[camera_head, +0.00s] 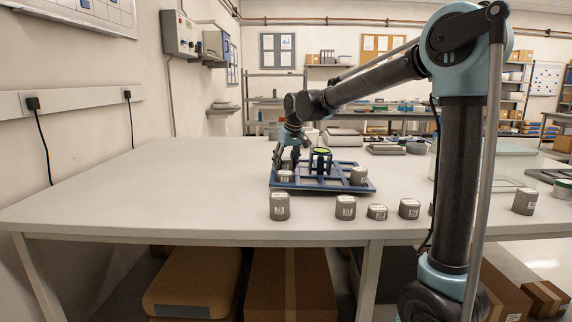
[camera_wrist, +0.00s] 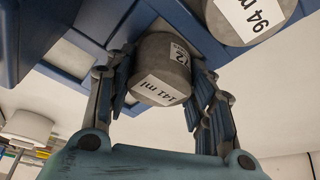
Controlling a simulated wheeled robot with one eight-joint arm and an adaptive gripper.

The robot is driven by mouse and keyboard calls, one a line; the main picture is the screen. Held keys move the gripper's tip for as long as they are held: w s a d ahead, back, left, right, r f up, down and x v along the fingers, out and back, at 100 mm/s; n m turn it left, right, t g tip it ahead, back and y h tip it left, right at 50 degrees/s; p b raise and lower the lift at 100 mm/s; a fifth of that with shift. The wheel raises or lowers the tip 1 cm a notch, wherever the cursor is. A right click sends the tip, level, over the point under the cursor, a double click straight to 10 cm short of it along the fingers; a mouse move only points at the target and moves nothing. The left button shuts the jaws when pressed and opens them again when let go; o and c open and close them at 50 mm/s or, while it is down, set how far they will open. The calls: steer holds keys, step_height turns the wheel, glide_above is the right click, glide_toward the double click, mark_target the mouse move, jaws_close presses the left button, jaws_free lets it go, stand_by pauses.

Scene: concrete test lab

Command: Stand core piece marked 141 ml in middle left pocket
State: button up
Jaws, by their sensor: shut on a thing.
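My gripper (camera_head: 287,158) is over the left side of the blue tray (camera_head: 325,187) in the head view. In the head view the held piece is largely hidden by the gripper.
A piece marked 94 ml (camera_wrist: 245,18) is close beside the held one. In the head view, pieces stand in the tray at front left (camera_head: 285,177) and right (camera_head: 358,177). A blue post with a green-yellow top (camera_head: 321,152) rises nearby. Several pieces (camera_head: 345,207) stand in front.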

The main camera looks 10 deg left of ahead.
steer(key=o, duration=1.4)
steer(key=shift+r, duration=2.45)
